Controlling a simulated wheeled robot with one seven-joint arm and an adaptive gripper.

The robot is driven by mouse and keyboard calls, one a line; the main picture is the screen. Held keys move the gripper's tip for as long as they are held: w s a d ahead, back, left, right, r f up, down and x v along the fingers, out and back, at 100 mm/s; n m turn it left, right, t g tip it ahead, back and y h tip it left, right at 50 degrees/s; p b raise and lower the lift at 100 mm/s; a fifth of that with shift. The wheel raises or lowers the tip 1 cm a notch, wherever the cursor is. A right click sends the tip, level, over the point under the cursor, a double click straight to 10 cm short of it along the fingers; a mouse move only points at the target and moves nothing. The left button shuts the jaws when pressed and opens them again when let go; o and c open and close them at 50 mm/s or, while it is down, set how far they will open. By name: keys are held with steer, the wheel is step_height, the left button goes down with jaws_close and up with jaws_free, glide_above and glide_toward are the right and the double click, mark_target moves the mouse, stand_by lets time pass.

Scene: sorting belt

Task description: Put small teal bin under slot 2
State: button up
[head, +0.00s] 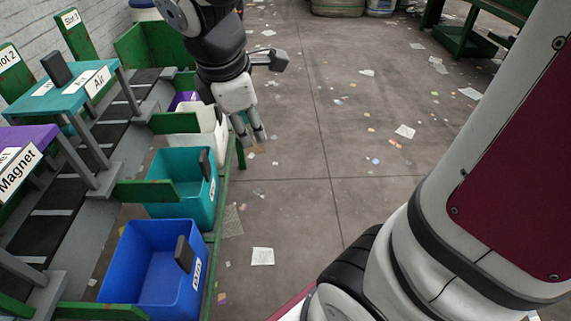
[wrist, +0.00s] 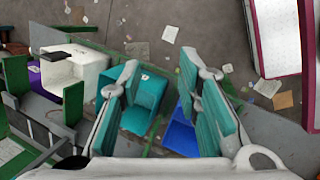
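The small teal bin (head: 168,161) stands upright on the green-edged shelf beside the belt, between a white bin and a blue bin. It has a dark handle block and a white label on its right side. In the wrist view the teal bin (wrist: 148,92) shows between my fingers, partly hidden by the left one. The slot 2 sign (head: 8,57) is at the upper left edge, on a green board. My gripper (head: 252,139) is open and empty, beyond the teal bin beside the white bin; its spread fingers (wrist: 162,65) also show in the wrist view.
The blue bin (head: 140,250) is nearest, the white bin (head: 218,130) and a purple bin (head: 182,99) farther off. The teal "Air" stand (head: 62,97) and purple "Magnet" stand (head: 30,135) straddle the belt. The slot 1 sign (head: 70,18) is farther back. Open, paper-littered floor lies right.

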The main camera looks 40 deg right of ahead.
steer(key=s+a+r+m+y, duration=0.1)
steer(key=s+m, duration=0.6)
steer(key=s, duration=0.3)
steer(key=s+a+r+m+g+y, duration=0.1)
steer(key=s+a+m+y, duration=0.1)
steer(key=s+m, duration=0.5)
steer(key=s, duration=0.3)
steer(key=shift+s, duration=0.35)
steer(key=shift+r, duration=0.2)
step_height(320, 180, up, 19)
steer(key=t+p, duration=0.3)
steer(key=p, duration=1.4)
steer(key=shift+a+p, duration=0.2)
steer(key=shift+p, duration=0.1)
steer(key=shift+w+a, duration=0.1)
